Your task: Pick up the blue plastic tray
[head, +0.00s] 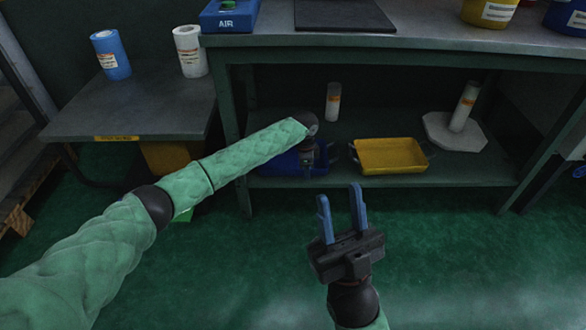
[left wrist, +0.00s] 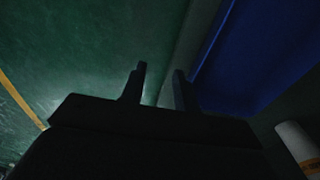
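The blue plastic tray (head: 272,166) lies on the low shelf under the bench, partly hidden behind my left forearm and gripper. In the left wrist view the tray (left wrist: 262,50) is a large dark blue surface at the upper right. My left gripper (head: 308,172) is at the tray in the head view, its fingertips hard to make out there. In the left wrist view its fingers (left wrist: 160,75) stand apart, with the right finger close to the tray's edge; contact cannot be told. My right gripper (head: 340,203) is open and empty, in front of the shelf.
A yellow tray (head: 390,156) sits on the same shelf (head: 400,182), right of the blue one. A white bottle (head: 333,102) stands behind, and a pale stand with a roll (head: 463,108) is further right. The bench top (head: 420,42) overhangs the shelf.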

